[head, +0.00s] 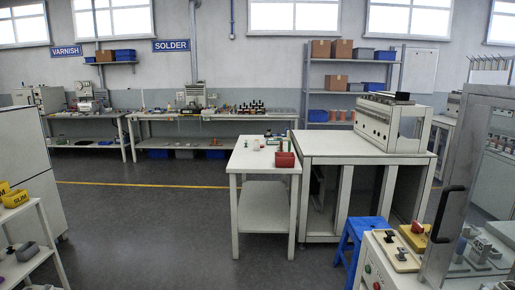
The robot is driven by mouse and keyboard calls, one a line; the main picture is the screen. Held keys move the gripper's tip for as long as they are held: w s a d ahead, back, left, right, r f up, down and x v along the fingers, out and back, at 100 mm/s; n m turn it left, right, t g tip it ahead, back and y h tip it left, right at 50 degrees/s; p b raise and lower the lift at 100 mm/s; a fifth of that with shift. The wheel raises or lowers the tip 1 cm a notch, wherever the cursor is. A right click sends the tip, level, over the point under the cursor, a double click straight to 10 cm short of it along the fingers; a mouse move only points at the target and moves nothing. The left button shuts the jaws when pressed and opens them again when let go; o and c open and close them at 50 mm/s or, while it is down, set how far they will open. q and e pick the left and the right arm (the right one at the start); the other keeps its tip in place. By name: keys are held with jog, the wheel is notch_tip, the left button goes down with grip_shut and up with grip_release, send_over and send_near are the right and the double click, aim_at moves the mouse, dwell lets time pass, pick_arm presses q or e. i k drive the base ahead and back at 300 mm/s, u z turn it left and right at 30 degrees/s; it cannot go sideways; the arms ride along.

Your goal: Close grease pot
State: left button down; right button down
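I cannot make out a grease pot for certain, nor any lid. Several small items stand on the narrow white table (245,163) in the middle, among them a small pale pot-like item (256,145). They are too small to tell whether one is the grease pot or whether it is open. Neither of my grippers is in view.
A red bin (285,159) stands at the table's right edge. A larger white bench (335,147) with a machine (392,122) adjoins it. A blue stool (362,240) and a cabinet with a clear door (465,180) are at front right. The grey floor (150,220) left of the table is clear.

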aim_at(256, 142)
jog(key=u, duration=0.35)
jog(key=i, duration=1.2)
jog(key=u, duration=0.7)
jog(key=i, duration=4.7)
jog(key=z, duration=0.9)
jog(key=i, duration=1.5)
jog(key=z, duration=1.85)
jog(key=i, duration=0.8)
jog(key=z, duration=0.3)
